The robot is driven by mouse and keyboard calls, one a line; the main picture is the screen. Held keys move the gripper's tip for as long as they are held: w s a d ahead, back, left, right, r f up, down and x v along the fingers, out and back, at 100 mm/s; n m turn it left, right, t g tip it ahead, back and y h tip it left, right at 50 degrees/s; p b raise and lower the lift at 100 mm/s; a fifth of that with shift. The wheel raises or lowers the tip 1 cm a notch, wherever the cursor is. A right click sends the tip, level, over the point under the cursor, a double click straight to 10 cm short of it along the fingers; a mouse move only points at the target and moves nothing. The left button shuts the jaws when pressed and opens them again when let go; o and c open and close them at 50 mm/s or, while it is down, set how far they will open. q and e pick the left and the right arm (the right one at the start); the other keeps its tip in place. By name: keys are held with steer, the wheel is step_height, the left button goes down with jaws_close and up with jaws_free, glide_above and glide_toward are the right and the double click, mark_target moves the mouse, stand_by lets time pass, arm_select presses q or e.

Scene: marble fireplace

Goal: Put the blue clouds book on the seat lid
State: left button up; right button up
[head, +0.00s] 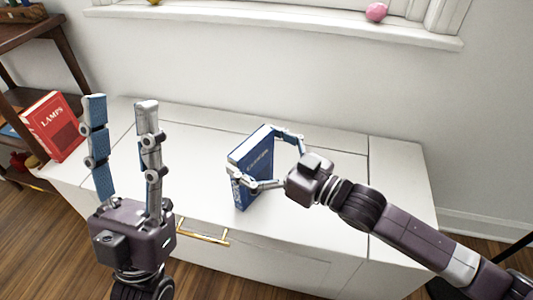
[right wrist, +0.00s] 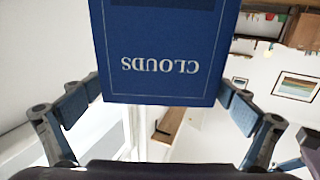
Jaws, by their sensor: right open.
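The blue clouds book (head: 254,160) stands upright on the white seat lid (head: 190,140), near its middle. My right gripper (head: 256,156) is open, with one finger on either side of the book. In the right wrist view the book (right wrist: 165,50) shows its cover with the title upside down, between the open fingers (right wrist: 163,102), with a gap on both sides. My left gripper (head: 121,100) is open and empty, its fingers pointing up, left of the book. The book's lower part is partly hidden by a right finger in the head view.
A red lamps book (head: 56,126) leans at the left end of the seat, by a dark wooden shelf (head: 22,40). A brass handle (head: 203,232) is on the seat's front. A window sill (head: 280,22) with a pink ball (head: 376,12) is behind. The lid right of the book is partly clear.

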steer(key=p+v, duration=0.1)
steer(key=v, duration=0.4)
steer(key=shift+d, duration=0.1)
steer(key=p+v, duration=0.2)
steer(key=v, duration=0.5)
steer(key=s+a+r+m+t, duration=0.1)
steer(key=a+r+m+t, duration=0.1)
steer(key=a+r+t, duration=0.45)
arm_select(q)
steer(key=w+d+f+g+y, duration=0.1)
steer(key=w+f+g+y, duration=0.1)
steer(key=w+f+g, duration=0.4)
steer(key=w+f, duration=0.3)
steer(key=w, duration=0.1)
steer(key=shift+d+g, duration=0.35)
steer(key=shift+g, duration=0.05)
arm_select(e)
steer(key=d+r+m+t+h, duration=0.4)
steer(key=d+r+m+h, duration=0.1)
steer(key=d+r+h, duration=0.2)
steer(key=shift+d+r+t+h, duration=0.35)
steer(key=shift+d+r, duration=0.25)
steer(key=shift+d, duration=0.55)
arm_select(q)
steer(key=shift+w, duration=0.15)
